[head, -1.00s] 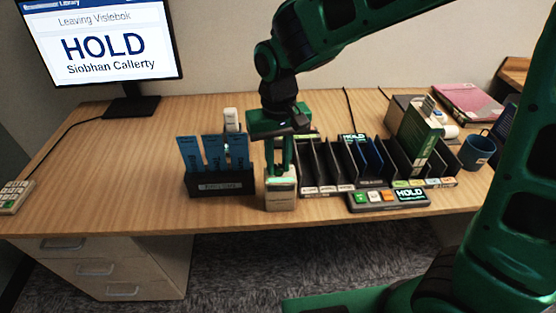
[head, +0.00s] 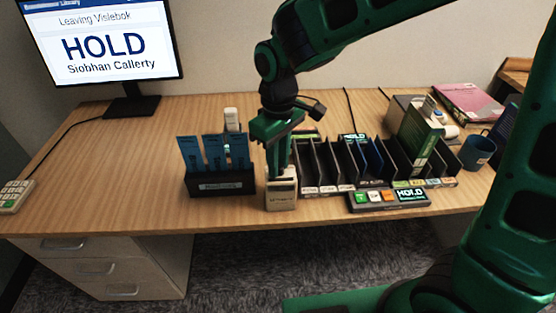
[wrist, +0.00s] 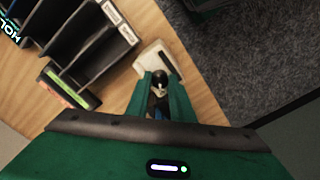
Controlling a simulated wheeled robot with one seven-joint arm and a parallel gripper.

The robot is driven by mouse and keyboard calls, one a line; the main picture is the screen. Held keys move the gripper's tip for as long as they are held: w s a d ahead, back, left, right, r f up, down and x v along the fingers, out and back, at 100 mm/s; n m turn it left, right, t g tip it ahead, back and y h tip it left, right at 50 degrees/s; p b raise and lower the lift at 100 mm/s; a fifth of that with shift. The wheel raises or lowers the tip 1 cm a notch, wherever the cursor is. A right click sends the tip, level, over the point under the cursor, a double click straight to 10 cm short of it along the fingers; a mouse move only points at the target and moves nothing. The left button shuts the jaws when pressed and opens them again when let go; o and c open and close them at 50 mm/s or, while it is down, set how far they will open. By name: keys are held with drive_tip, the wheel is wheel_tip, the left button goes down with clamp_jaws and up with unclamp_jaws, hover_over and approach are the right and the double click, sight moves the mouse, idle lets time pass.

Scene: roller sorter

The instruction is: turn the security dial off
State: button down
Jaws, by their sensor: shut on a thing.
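The security dial unit is a small cream box (head: 281,199) near the front edge of the desk, between the blue-card holder and the black sorter. In the wrist view the cream box (wrist: 152,57) shows beyond my fingertips, with a dark slot or bar on it. My gripper (head: 279,176) points down onto the box's top. In the wrist view my gripper (wrist: 159,84) is shut on the dark dial knob (wrist: 159,87), which sits between the two green fingers. The dial's markings are hidden or too small to read.
A black holder (head: 221,186) with blue cards stands close on the left. The black slotted sorter (head: 322,181) stands close on the right, with a button panel (head: 389,199) before it. A monitor (head: 104,45) reads HOLD.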

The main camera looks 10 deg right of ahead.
drive_tip(key=shift+w+d, duration=0.1)
drive_tip(key=c, duration=1.6)
unclamp_jaws()
drive_tip(key=shift+o, duration=0.2)
wheel_tip(320, 180, up, 11)
drive_tip(key=shift+f, duration=0.15)
drive_tip(key=s+d+f+m, duration=0.1)
drive_tip(key=s+d+m, duration=0.3)
drive_tip(key=d, duration=0.6)
drive_tip(key=s+d+f+m, duration=0.1)
drive_tip(key=s+d+m, duration=0.2)
drive_tip(key=d, duration=0.7)
drive_tip(key=s+d+f+m, duration=0.1)
drive_tip(key=s+d+m, duration=0.3)
drive_tip(key=d, duration=0.6)
drive_tip(key=s+d+f+m, duration=0.2)
drive_tip(key=s+d+m, duration=0.2)
drive_tip(key=s, duration=0.5)
drive_tip(key=shift+d+f, duration=0.3)
drive_tip(key=shift+d, duration=0.1)
